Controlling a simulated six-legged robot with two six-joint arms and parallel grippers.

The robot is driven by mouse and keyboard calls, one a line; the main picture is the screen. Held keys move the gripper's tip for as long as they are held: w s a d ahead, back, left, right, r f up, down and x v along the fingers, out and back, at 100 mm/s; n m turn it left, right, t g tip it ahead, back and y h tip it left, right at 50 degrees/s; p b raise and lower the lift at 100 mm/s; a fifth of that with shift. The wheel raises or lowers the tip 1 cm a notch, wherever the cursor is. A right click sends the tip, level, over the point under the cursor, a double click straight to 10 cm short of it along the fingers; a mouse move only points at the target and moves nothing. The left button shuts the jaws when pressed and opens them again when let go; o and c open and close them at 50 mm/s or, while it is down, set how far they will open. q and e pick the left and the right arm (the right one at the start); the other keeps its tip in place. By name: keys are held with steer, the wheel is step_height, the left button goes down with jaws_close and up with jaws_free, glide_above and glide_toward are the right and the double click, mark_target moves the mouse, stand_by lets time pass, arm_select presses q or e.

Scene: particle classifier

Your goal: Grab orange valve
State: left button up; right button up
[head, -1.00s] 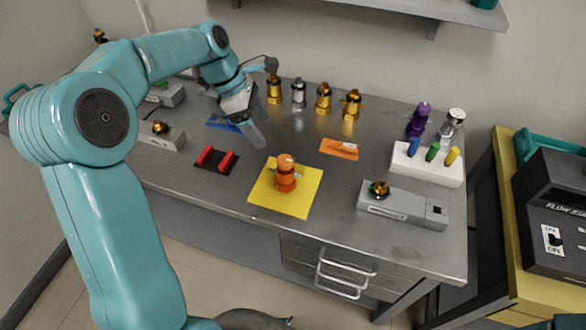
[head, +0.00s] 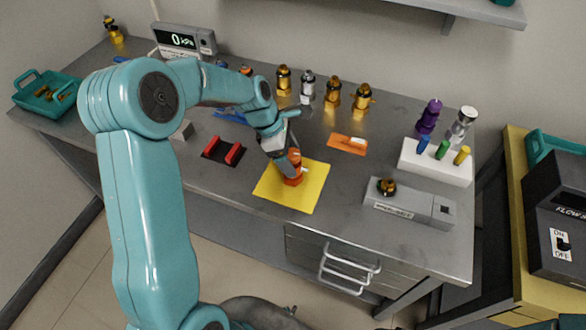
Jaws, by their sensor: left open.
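The orange valve (head: 295,167) stands upright on a yellow square mat (head: 304,196) near the front of the grey table. My left gripper (head: 286,167) is at the valve's left side, and its fingers cover part of the valve. The jaws are open; I cannot tell whether a finger touches the valve. My right gripper is out of view.
A red and black holder (head: 224,150) lies left of the mat, and an orange card (head: 347,143) lies behind it. A grey block with a brass fitting (head: 409,203) is to the right. Several gold and silver fittings (head: 333,93) stand along the back.

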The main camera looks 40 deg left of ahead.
arm_select(q)
steer(key=shift+x, duration=1.05)
steer(key=shift+s+d, duration=0.1)
steer(key=shift+f, duration=0.1)
jaws_close()
